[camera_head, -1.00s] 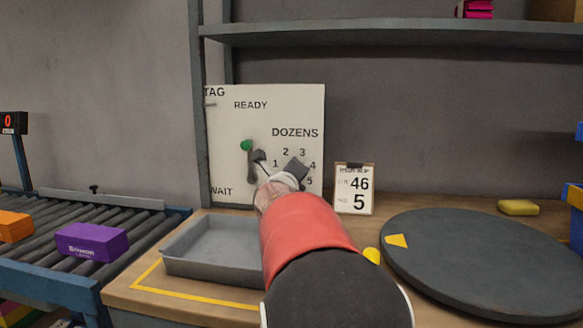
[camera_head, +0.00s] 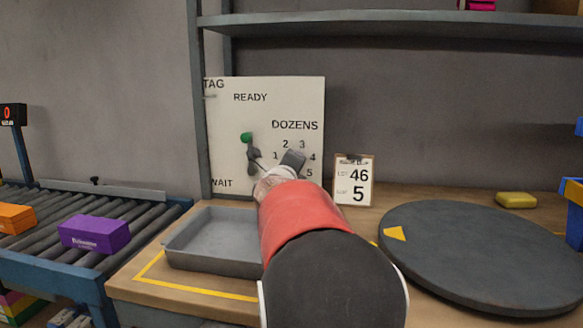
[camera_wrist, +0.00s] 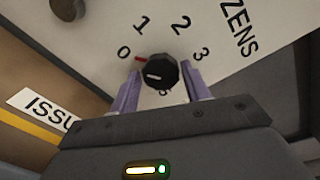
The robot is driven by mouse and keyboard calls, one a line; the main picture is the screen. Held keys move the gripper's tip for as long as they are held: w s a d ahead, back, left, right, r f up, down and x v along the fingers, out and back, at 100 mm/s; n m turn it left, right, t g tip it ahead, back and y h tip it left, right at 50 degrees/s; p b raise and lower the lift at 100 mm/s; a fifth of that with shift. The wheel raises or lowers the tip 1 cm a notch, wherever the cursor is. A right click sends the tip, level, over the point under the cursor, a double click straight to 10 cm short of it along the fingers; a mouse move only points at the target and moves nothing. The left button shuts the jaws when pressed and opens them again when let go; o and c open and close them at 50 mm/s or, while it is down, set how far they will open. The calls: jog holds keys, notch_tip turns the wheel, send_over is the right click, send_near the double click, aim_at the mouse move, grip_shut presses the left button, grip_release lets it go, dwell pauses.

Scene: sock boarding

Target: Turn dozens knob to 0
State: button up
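The dozens knob (camera_wrist: 158,74) is black and round, with a white line on its face. A red mark (camera_wrist: 141,58) shows beside it on the side of the 0 and 1, nearer the 0. My gripper (camera_wrist: 160,70) has a purple finger on each side of the knob, spread apart; firm contact cannot be told. In the head view my gripper (camera_head: 292,161) is at the white panel (camera_head: 225,120) under the DOZENS label and hides the knob. The numerals 1, 2, 3, 4 and 5 show around it there.
A lever with a green ball (camera_head: 246,137) stands just left of my gripper. A card reading 46 and 5 (camera_head: 354,181) stands to the right. A grey tray (camera_head: 178,245) and a round dark turntable (camera_head: 470,250) are on the bench. A roller conveyor (camera_head: 125,218) is at left.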

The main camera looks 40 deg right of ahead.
jog(key=shift+o, duration=1.2)
jog(key=shift+r, duration=0.1)
jog(key=v, duration=0.8)
